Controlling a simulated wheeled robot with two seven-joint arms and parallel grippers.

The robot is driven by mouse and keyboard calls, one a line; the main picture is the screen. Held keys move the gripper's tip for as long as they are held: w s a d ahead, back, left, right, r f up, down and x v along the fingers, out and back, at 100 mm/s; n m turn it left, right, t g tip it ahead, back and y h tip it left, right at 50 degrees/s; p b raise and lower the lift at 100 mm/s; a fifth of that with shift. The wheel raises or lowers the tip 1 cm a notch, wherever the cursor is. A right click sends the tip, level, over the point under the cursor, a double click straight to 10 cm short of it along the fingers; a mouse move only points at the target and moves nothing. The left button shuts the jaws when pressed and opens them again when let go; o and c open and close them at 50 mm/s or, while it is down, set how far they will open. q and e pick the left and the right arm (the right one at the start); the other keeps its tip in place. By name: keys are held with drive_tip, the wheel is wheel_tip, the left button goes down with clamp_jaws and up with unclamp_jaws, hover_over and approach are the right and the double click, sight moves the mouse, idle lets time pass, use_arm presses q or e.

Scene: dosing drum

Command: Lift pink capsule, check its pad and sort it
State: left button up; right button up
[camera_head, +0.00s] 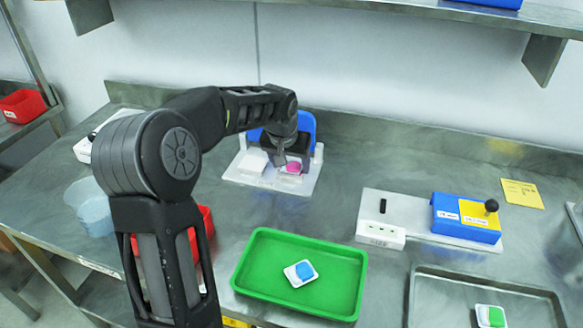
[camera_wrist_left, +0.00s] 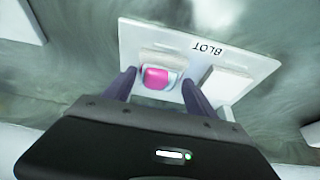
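The pink capsule (camera_head: 293,167) sits on a white plate (camera_head: 240,175) marked BLOT, in front of a blue part (camera_head: 306,124). In the left wrist view the pink capsule (camera_wrist_left: 156,78) lies between the fingers of my left gripper (camera_wrist_left: 158,93). The fingers are apart, with a gap on either side of the capsule. In the head view my left gripper (camera_head: 283,158) points down at the plate and its fingertips are partly hidden. The capsule's pad cannot be clearly told. My right gripper is not in view.
A green tray (camera_head: 262,238) holds a blue capsule on a white pad (camera_head: 302,272). A metal tray (camera_head: 430,272) holds a green capsule (camera_head: 491,316). A blue box with a black knob (camera_head: 465,217) stands right. A red bin (camera_head: 206,222) and a clear tub (camera_head: 88,207) stand left.

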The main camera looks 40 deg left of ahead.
sight(291, 166)
use_arm(q)
drive_tip(key=c, duration=1.2)
wheel_tip(291, 166, up, 10)
idle(0.9)
